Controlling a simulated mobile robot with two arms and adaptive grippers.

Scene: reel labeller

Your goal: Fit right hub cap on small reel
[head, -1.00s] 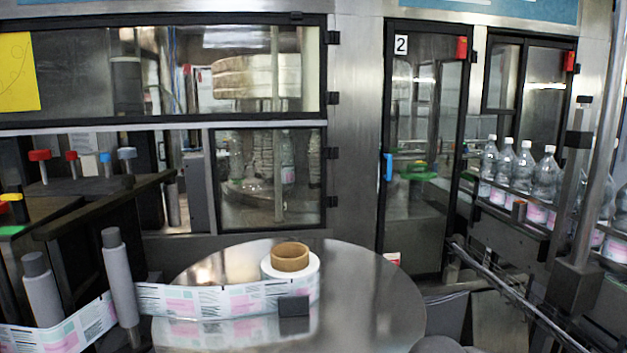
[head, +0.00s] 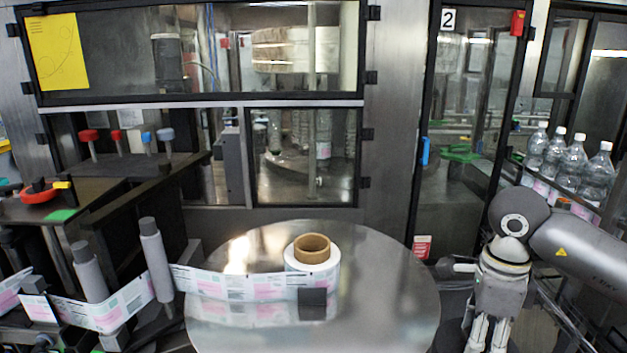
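The small reel (head: 313,268) stands on the round metal turntable, with its brown cardboard core (head: 312,248) open and uncapped on top. A printed label web (head: 235,284) runs from it to the left. I cannot make out a hub cap for certain; an orange-red disc with a black knob (head: 40,192) lies on the dark bench at far left. My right gripper (head: 488,338) points down at the lower right, beside the turntable and apart from the reel. Its fingertips are cut off by the bottom edge, so its opening and anything held are hidden. My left gripper is out of view.
The turntable (head: 390,290) is largely bare around the reel. Bottles (head: 570,165) line a conveyor at right. Glazed machine doors close off the back.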

